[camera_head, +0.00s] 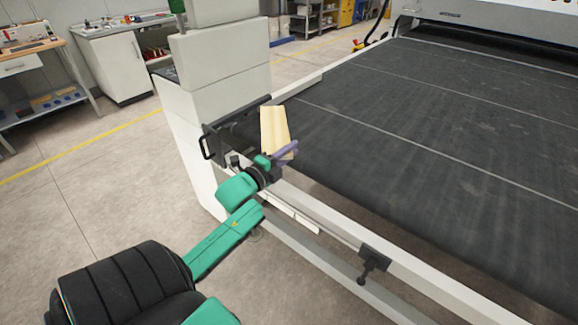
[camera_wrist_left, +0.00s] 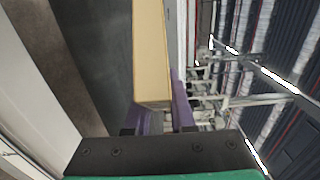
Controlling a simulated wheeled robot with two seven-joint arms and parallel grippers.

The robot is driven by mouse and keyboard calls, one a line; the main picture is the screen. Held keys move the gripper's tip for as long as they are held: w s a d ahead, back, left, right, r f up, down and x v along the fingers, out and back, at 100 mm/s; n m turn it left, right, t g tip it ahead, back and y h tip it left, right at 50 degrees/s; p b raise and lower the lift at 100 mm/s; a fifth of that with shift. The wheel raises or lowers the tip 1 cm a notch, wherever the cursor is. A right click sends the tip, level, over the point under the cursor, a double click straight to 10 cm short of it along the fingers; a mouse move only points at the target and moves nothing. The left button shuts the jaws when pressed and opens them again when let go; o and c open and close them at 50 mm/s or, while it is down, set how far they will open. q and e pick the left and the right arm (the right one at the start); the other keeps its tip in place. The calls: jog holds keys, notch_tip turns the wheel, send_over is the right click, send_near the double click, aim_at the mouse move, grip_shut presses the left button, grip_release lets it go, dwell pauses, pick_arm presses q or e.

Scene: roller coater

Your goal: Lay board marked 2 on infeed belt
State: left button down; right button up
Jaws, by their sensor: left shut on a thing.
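A pale wooden board (camera_head: 273,128) is held in my left gripper (camera_head: 284,151) at the left edge of the dark infeed belt (camera_head: 430,130). The purple fingers are shut on the board's near end. In the left wrist view the board (camera_wrist_left: 150,50) extends away from the fingers of my left gripper (camera_wrist_left: 160,120), with the dark belt surface (camera_wrist_left: 100,45) beside it. No number can be read on the board. I cannot tell whether the board touches the belt. My right gripper is not in view.
A white machine post (camera_head: 220,65) stands behind my left gripper, with a black handled bracket (camera_head: 215,145) beside it. A light frame rail (camera_head: 320,262) with a black clamp (camera_head: 373,260) runs along the belt's near side. The visible belt is clear to the right.

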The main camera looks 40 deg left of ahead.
pick_arm(q)
notch_tip(320, 180, down, 7)
jog(key=c, duration=0.8)
grip_release()
jog(key=shift+o, duration=0.2)
jog(key=shift+r, duration=0.1)
jog(key=s+b, duration=0.1)
jog(key=s, duration=1.1)
jog(key=shift+d, duration=0.15)
